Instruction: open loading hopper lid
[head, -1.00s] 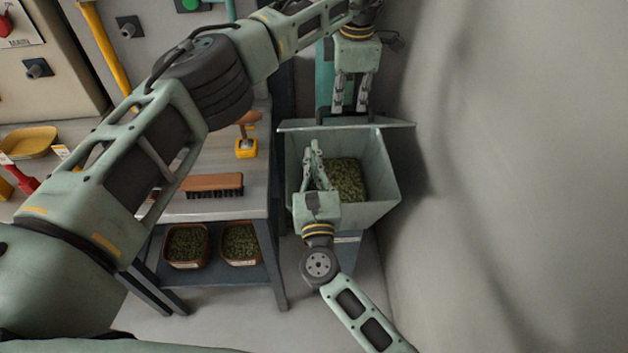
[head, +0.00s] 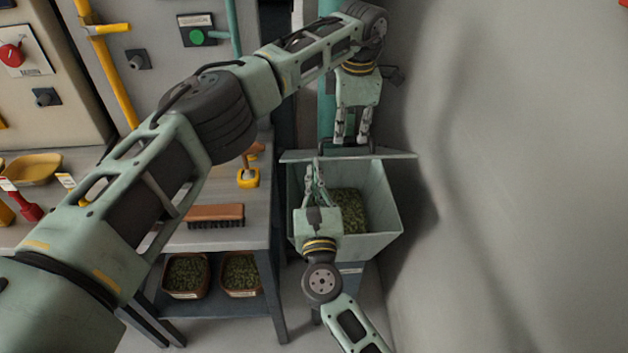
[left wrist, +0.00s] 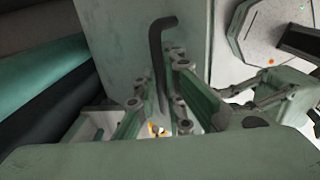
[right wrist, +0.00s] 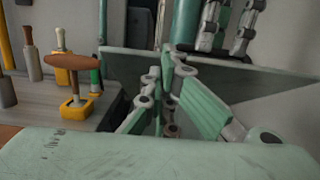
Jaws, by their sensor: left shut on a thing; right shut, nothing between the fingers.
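The loading hopper (head: 375,225) is a grey-green open-topped bin with green granules (head: 350,210) inside. Its lid (head: 395,156) stands raised at the back edge, seen nearly edge-on in the head view; its flat face shows in the right wrist view (right wrist: 270,85). My left gripper (head: 349,142) is shut on the dark lid handle (head: 325,148), which also shows between its fingers in the left wrist view (left wrist: 157,60). My right gripper (head: 312,168) is shut and empty, over the left part of the hopper opening, close in front of the lid.
A workbench (head: 185,238) stands left of the hopper, with a brush (head: 215,214) and a yellow-based tool (head: 248,178) on top. Two tubs of granules (head: 240,272) sit on its lower shelf. A bare wall (head: 520,200) closes off the right side.

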